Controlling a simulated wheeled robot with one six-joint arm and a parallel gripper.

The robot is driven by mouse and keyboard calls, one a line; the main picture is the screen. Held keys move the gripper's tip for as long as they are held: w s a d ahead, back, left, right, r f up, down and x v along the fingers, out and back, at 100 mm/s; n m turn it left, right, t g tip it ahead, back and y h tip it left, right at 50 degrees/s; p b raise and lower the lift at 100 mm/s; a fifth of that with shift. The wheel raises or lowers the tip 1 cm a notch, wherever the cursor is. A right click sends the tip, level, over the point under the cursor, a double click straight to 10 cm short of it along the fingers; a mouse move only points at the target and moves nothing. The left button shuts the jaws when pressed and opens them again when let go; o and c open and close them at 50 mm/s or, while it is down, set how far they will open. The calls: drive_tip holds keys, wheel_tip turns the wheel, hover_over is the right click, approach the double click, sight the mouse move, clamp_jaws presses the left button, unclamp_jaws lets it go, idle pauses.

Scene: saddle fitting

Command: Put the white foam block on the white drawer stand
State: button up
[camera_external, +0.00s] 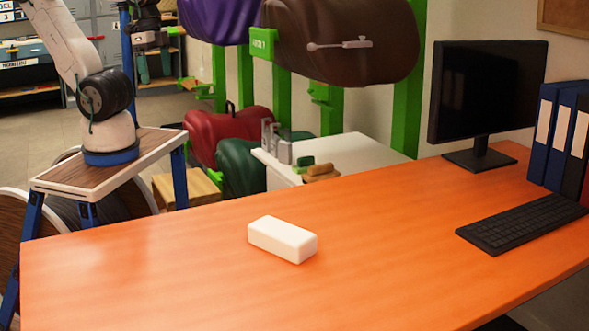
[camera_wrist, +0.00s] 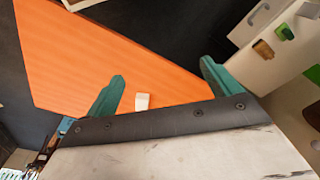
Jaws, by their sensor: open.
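The white foam block (camera_external: 281,239) lies flat on the orange desk, near its middle. It also shows small between my fingers in the wrist view (camera_wrist: 142,101), well beyond them. The white drawer stand (camera_external: 377,152) is behind the desk, its lower part hidden by the desk. In the wrist view the stand (camera_wrist: 240,38) is at the upper right. My gripper (camera_external: 154,68) is at the upper left, raised and far from the block. Its teal fingers (camera_wrist: 162,70) are spread apart with nothing held.
On the stand are a clear holder (camera_external: 276,143), a green item (camera_external: 304,164) and a brown block (camera_external: 322,173). Saddles on a green rack (camera_external: 408,85) hang behind it. A monitor (camera_external: 487,95), keyboard (camera_external: 522,222) and binders (camera_external: 560,135) occupy the desk's right side. The desk's left is clear.

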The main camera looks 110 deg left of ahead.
drive_tip(key=w+d+f+m+t, duration=0.15)
drive_tip(key=w+f, duration=0.25)
drive_tip(key=w, duration=0.5)
drive_tip(key=w+d+f+t, duration=0.3)
drive_tip(key=w, duration=0.6)
drive_tip(key=w+d+f+m+t, duration=0.15)
drive_tip(key=w+f, duration=0.25)
drive_tip(key=w, duration=0.5)
drive_tip(key=m+t+h, duration=0.1)
drive_tip(key=t+h, duration=0.4)
approach(289, 232)
drive_tip(key=shift+x, duration=0.9)
drive_tip(key=shift+w+d+f+m, duration=0.15)
drive_tip(key=shift+m, duration=0.15)
drive_tip(key=x, duration=0.7)
drive_tip(key=shift+w, duration=0.15)
drive_tip(key=c, duration=1.1)
